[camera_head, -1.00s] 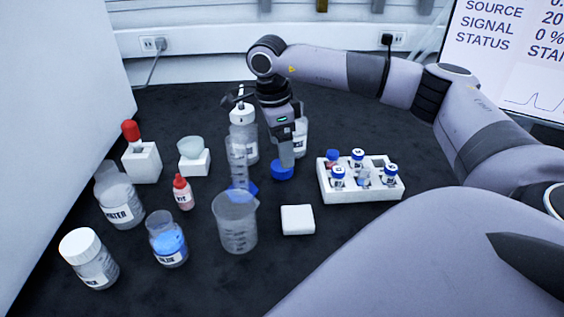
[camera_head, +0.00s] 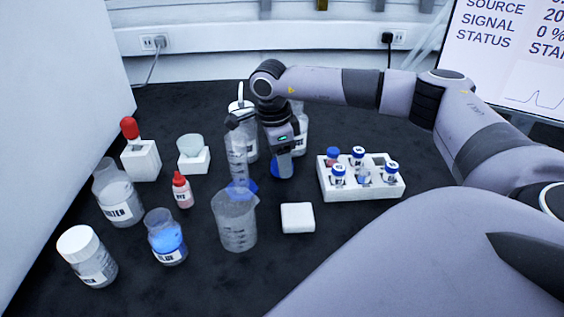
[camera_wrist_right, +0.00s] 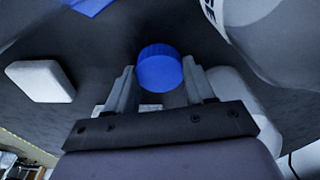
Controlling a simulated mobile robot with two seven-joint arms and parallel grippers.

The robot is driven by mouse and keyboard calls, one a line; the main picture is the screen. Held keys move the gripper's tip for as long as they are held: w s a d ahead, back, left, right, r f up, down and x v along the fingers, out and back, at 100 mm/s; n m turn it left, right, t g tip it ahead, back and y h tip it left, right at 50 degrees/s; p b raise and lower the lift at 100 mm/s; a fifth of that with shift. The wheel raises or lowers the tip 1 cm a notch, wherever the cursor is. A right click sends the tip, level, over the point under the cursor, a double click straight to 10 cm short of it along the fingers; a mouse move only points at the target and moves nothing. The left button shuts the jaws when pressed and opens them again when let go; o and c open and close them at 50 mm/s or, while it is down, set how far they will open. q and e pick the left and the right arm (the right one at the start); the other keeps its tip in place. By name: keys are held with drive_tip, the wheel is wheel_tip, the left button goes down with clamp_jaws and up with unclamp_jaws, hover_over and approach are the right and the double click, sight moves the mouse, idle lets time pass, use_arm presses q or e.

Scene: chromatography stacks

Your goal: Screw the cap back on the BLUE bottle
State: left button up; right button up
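The blue bottle (camera_head: 168,243) is clear, holds blue liquid and stands open and upright at the front left in the head view. The blue cap (camera_head: 276,166) lies low over the dark table at the middle, mostly behind my right gripper (camera_head: 282,170). In the right wrist view the blue cap (camera_wrist_right: 160,68) fills the space between the fingers of my right gripper (camera_wrist_right: 160,80), with a finger against each side; no gap shows. My right gripper looks shut on it, pointing down. My left gripper is not in view.
A white block (camera_head: 297,217) lies in front, a vial rack (camera_head: 360,190) right. A red-capped dropper bottle (camera_head: 181,190) and a white-capped bottle (camera_head: 88,258) stand left.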

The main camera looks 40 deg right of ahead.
drive_tip(key=shift+c, duration=0.6)
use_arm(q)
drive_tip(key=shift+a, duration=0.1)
use_arm(e)
drive_tip(key=shift+r, duration=0.1)
drive_tip(key=shift+r, duration=0.3)
use_arm(q)
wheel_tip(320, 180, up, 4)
drive_tip(key=p, duration=0.3)
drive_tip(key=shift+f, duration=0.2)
use_arm(e)
wheel_tip(320, 180, up, 19)
drive_tip(key=shift+r, duration=0.15)
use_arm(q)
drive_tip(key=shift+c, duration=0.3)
use_arm(e)
drive_tip(key=shift+a, duration=0.1)
